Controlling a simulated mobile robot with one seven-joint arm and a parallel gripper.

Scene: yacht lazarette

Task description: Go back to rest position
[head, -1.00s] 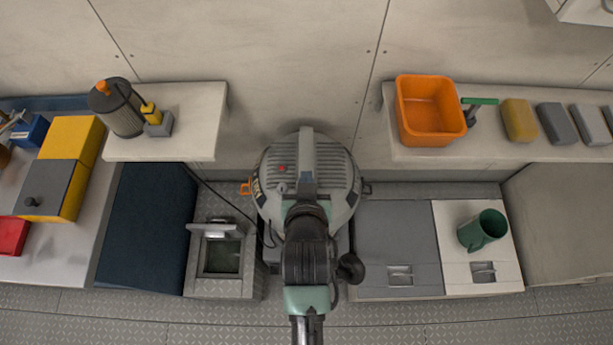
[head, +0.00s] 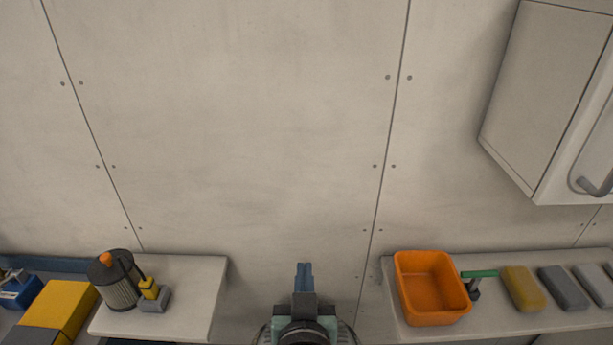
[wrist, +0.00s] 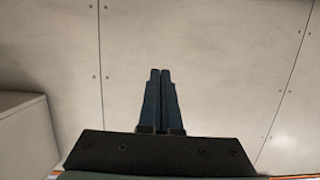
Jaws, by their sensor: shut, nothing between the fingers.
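My gripper (head: 304,268) shows at the bottom middle of the head view, pointing up toward the bare wall. Its two dark blue fingers are together with nothing between them. In the wrist view my gripper (wrist: 160,75) is also shut and empty, with only the pale wall panels in front of it. It touches nothing that I can see.
A left shelf (head: 190,312) bears a dark canister (head: 118,285) and a small yellow and grey item (head: 152,296). A right shelf (head: 395,318) bears an orange bin (head: 430,290) and several blocks. A wall cabinet (head: 545,95) hangs upper right. The middle is clear.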

